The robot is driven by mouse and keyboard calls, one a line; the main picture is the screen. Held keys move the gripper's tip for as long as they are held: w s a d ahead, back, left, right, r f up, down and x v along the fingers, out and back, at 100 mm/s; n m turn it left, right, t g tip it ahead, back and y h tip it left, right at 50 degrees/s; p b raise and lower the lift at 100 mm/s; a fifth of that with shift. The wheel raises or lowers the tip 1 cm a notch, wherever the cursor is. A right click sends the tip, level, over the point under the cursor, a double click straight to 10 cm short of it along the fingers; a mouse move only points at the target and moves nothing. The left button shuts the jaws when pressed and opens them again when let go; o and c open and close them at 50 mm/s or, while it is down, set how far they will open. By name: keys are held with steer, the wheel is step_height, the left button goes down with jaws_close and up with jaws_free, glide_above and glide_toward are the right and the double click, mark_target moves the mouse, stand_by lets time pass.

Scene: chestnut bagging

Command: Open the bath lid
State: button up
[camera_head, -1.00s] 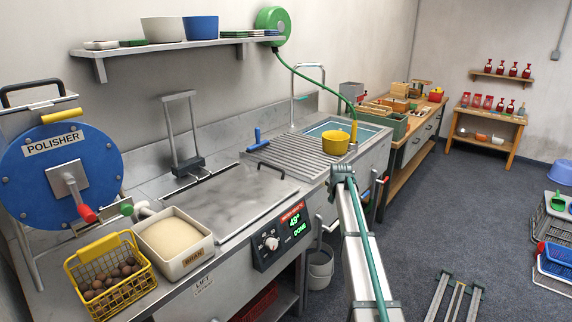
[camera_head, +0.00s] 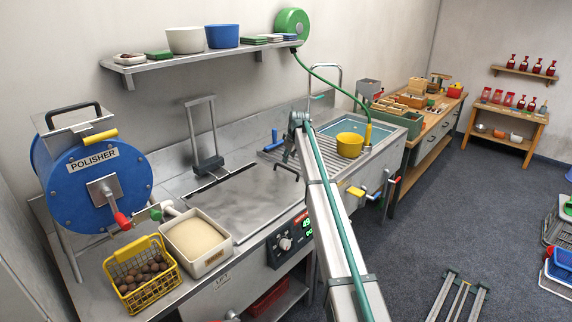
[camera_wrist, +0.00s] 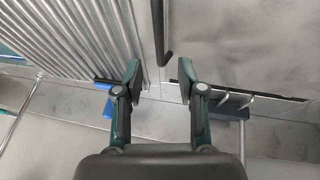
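The bath lid (camera_head: 240,200) is a flat, steamy grey panel lying closed in the steel counter, with a dark bar handle (camera_head: 287,170) at its right edge. In the wrist view the lid (camera_wrist: 250,45) fills the upper right, and its dark handle (camera_wrist: 166,42) comes down from the top edge, just beyond the fingertips. My gripper (camera_wrist: 158,80) is open and empty, its two green-grey fingers apart, and the handle's line falls between them. In the head view my gripper (camera_head: 297,122) shows beyond the handle, above the counter; my arm covers part of the counter.
A ribbed drainboard (camera_head: 275,154) with a yellow pot (camera_head: 350,145) lies right of the lid. An upright metal frame (camera_head: 204,135) stands behind the lid. A sand-filled tray (camera_head: 222,259), chestnut basket (camera_head: 176,285) and blue polisher (camera_head: 100,190) stand left.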

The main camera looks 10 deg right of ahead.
mark_target(287, 168)
steer(key=p+x, duration=0.1)
steer(key=x, duration=0.6)
jaws_close()
stand_by(0.3)
